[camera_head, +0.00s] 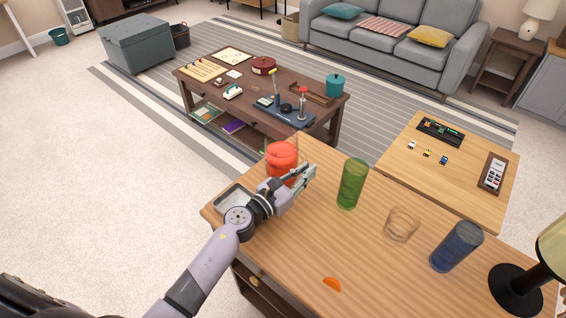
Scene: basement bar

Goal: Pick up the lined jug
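A red vessel (282,156) stands at the back left of the wooden counter. It is the most jug-like thing in view, but I cannot make out lines on it. My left gripper (308,171) is in front of it and hides its lower part. The two fingers point to the right and look apart, with nothing seen between them. I cannot tell whether the gripper touches the red vessel. A tall green ribbed tumbler (351,184) stands upright to the right of the fingertips, apart from them. My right gripper is not in view.
On the counter (300,235) are a metal tray (233,197) beside my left wrist, an orange slice (331,285), a clear glass (401,224), a blue tumbler (457,247) and a lamp (518,285). The counter's middle is clear. A low table (190,79) stands beyond.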

